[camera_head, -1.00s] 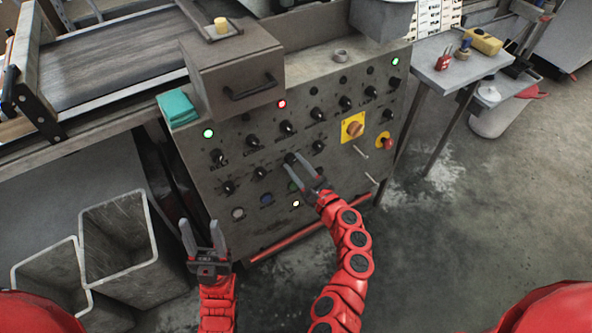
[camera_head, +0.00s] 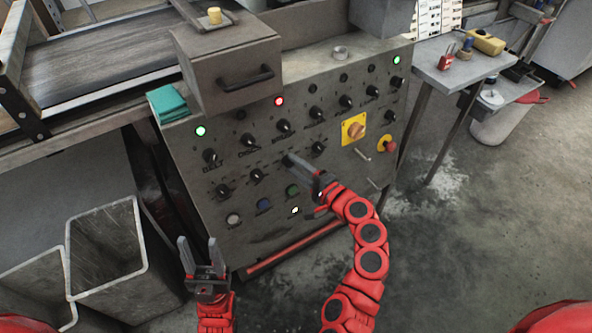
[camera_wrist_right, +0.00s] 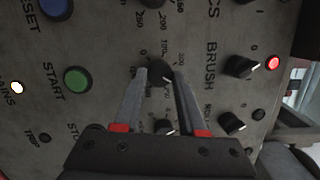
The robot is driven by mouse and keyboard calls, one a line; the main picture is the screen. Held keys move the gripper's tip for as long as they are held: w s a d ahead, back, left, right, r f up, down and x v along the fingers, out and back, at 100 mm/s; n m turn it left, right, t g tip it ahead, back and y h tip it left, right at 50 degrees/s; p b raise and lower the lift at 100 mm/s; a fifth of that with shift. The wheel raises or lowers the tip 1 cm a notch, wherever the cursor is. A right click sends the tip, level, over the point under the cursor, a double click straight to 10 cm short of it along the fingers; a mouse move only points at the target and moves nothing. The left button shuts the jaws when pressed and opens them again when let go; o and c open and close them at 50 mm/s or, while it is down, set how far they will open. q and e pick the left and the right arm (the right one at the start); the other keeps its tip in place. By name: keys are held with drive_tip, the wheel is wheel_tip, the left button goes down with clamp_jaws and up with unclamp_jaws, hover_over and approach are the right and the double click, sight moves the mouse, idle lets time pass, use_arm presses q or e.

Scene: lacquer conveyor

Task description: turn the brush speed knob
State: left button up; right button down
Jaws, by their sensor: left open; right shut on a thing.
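The grey control panel (camera_head: 235,215) stands in front of me with rows of black knobs. My right gripper (camera_head: 290,158) reaches the lower knob row below the BRUSH switch. In the right wrist view, the gripper (camera_wrist_right: 160,76) is shut on a black knob with a white pointer (camera_wrist_right: 161,79), one finger on each side. This brush speed knob has a numbered scale around it. In the head view the fingers mostly hide it. The BRUSH switch (camera_wrist_right: 240,66) is beside the right finger. My left gripper (camera_head: 199,244) is open and empty, low in front of the panel's left side.
A yellow plate with an orange rotary switch (camera_head: 354,128) and a red emergency button (camera_head: 388,145) are right of the right gripper. A grey box with a handle (camera_head: 228,65) juts out above. Grey bins (camera_head: 108,245) stand at left.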

drive_tip(key=shift+n+b, duration=0.3)
drive_tip(key=shift+n, duration=0.6)
drive_tip(key=shift+c, duration=2.4)
unclamp_jaws()
drive_tip(key=v, duration=1.7)
drive_tip(key=shift+d+r, duration=0.2)
drive_tip(key=shift+r, duration=0.15)
